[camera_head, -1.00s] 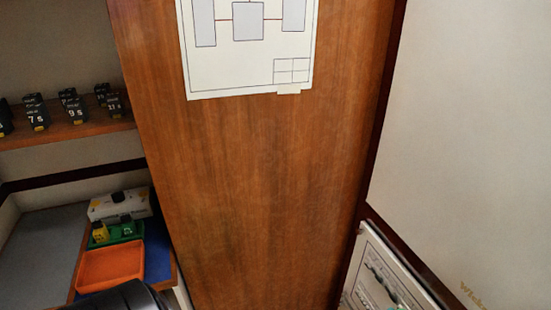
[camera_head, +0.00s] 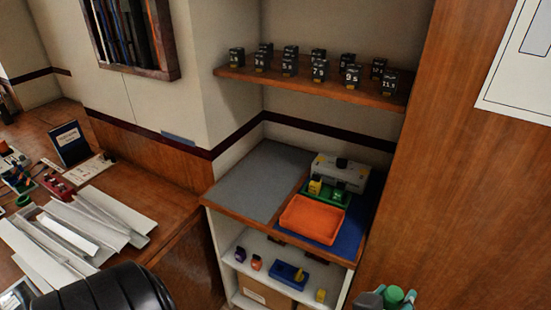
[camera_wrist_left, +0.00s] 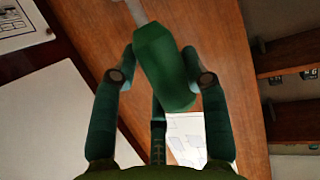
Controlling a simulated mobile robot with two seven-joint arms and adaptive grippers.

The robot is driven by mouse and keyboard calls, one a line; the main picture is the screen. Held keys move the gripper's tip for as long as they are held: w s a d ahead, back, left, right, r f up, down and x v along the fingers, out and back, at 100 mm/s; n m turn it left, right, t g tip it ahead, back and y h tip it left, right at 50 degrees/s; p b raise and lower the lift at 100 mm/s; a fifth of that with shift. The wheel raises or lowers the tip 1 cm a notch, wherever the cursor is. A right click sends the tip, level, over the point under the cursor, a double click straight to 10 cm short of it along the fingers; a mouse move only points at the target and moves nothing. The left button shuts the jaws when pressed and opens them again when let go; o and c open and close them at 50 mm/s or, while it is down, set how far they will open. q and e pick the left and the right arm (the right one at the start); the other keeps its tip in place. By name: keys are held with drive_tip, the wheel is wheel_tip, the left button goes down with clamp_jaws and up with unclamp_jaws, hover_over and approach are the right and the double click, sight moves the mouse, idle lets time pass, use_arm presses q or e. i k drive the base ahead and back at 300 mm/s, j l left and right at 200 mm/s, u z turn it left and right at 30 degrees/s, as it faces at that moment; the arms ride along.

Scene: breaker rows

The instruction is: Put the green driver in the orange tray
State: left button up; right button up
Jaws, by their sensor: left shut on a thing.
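The green driver (camera_wrist_left: 165,70) is between the two fingers of my left gripper (camera_wrist_left: 162,78) in the left wrist view; the gripper is shut on its green handle. Its pale shaft points to the top of that view. In the head view the round green end of the driver (camera_head: 393,296) shows at the bottom edge, right of centre, with part of my left gripper (camera_head: 370,299). The orange tray (camera_head: 312,214) lies on the shelf unit's top, up and left of the gripper, and looks empty. My right gripper is not in view.
A green tray (camera_head: 340,199) with small yellow and green blocks sits behind the orange tray, before a pale box (camera_head: 340,169). A grey mat (camera_head: 258,180) lies bare to the left. Several black breakers stand on the upper shelf (camera_head: 310,82). A wooden panel (camera_head: 470,200) rises at right.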

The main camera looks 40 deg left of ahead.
sight(312, 220)
drive_tip(key=i+u, duration=0.15)
drive_tip(key=u, duration=1.45)
drive_tip(key=i+l, duration=0.15)
drive_tip(key=l, duration=0.2)
drive_tip(key=i+l+u, duration=0.1)
drive_tip(key=l, duration=0.2)
drive_tip(key=i+l, duration=0.15)
drive_tip(key=l, duration=0.2)
drive_tip(key=u, duration=0.05)
